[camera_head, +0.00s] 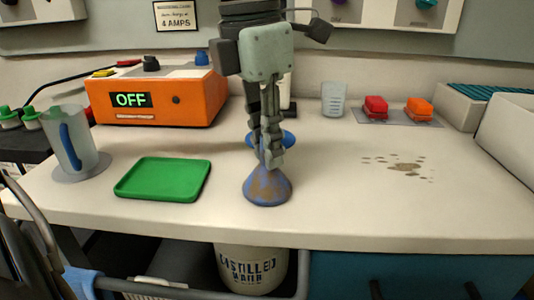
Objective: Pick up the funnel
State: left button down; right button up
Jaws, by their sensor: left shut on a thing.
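The blue funnel (267,189), with brownish stains, is in the middle of the bench near its front edge. Its wide cone is at the bottom and its narrow part points up. My left gripper (271,150) comes down from above and is shut on the narrow upper part of the funnel. The fingers hide most of that part. I cannot tell whether the cone's rim touches the bench. My right gripper is not in view.
A blue round thing (288,139) shows just behind the fingers. A green tray (163,180) and a clear jug (87,150) are left. An orange charger (157,101) stands behind them. A brown spill (404,168) lies right. A clear cup (333,100) and red and orange clamps stand farther back.

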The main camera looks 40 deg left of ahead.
pick_arm(q)
jog(key=shift+r, duration=0.4)
notch_tip(320, 180, up, 27)
jog(key=p, duration=0.3)
jog(key=shift+p, duration=0.3)
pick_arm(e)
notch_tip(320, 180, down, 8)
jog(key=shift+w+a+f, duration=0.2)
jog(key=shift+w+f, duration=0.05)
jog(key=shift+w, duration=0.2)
pick_arm(q)
jog(key=shift+f, duration=0.1)
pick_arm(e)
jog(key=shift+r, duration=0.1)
